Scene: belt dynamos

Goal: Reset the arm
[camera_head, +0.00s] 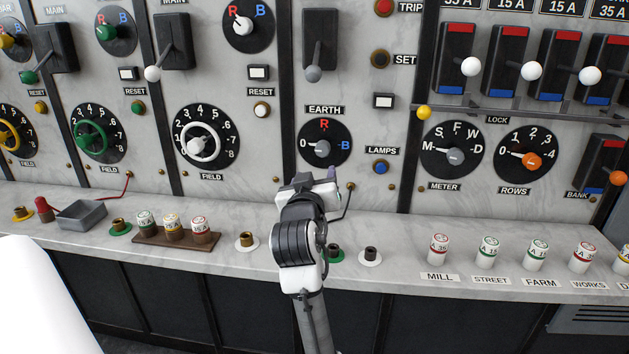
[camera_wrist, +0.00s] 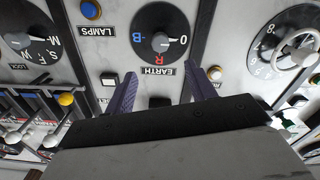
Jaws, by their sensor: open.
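My arm (camera_head: 297,235) rises from the bottom of the head view, in front of the ledge and control panel. My gripper (camera_head: 331,173) is at its top end, just below the EARTH dial (camera_head: 323,142), mostly hidden behind the wrist. In the wrist view, my gripper (camera_wrist: 165,87) shows two purple fingers spread apart with nothing between them. The EARTH dial (camera_wrist: 160,40) appears upside down beyond the fingers. I cannot tell the exact gap to the panel.
On the ledge (camera_head: 410,263), a brown rack (camera_head: 175,240) of fuses and a grey tray (camera_head: 82,214) stand left. Labelled fuses (camera_head: 488,250) stand right. Small sockets (camera_head: 370,256) sit beside my arm. Knobs and levers (camera_head: 313,73) stick out from the panel. A dark cord (camera_head: 348,205) hangs near my wrist.

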